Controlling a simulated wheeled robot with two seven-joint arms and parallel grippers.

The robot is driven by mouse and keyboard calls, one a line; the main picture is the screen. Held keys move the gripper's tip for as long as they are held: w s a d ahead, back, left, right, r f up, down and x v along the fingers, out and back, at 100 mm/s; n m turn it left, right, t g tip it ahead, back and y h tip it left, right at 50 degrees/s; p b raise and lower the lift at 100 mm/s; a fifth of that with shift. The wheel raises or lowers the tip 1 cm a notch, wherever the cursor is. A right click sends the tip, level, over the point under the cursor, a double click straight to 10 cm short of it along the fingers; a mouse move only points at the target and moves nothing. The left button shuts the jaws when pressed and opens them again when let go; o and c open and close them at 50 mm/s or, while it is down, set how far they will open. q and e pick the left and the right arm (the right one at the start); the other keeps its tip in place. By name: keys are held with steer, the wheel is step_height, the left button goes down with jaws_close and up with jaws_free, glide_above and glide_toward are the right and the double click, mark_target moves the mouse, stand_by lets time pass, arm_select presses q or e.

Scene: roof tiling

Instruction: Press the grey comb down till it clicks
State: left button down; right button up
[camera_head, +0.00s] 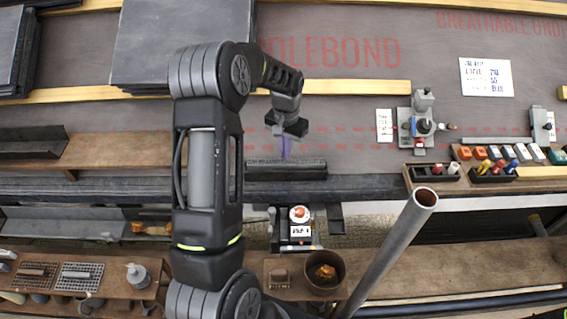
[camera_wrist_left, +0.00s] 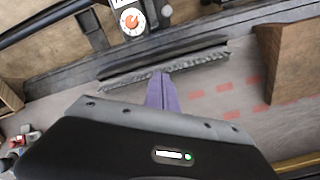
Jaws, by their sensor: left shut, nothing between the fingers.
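The grey comb (camera_head: 286,169) is a short dark grey strip with a bristly edge, lying along the lower edge of the roof underlay. It also shows in the left wrist view (camera_wrist_left: 190,66), across the upper middle. My left gripper (camera_head: 287,150) is shut and empty, with purple fingers pointing down at the middle of the comb's upper edge. In the left wrist view its fingertips (camera_wrist_left: 160,76) overlap the comb's near edge; I cannot tell whether they touch it. The comb's state of seating is not clear. My right gripper is not in view.
A dial device (camera_head: 299,214) sits just below the comb. Dark slates (camera_head: 180,45) lie at upper left. A grey tool (camera_head: 422,125) and coloured blocks (camera_head: 500,153) stand to the right. A metal pipe (camera_head: 385,255) rises at lower right. Underlay right of the comb is clear.

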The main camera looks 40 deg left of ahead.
arm_select(q)
steer(key=shift+r, duration=0.1)
step_height(320, 180, up, 9)
steer(key=p, duration=0.6)
stand_by(0.5)
stand_by(0.5)
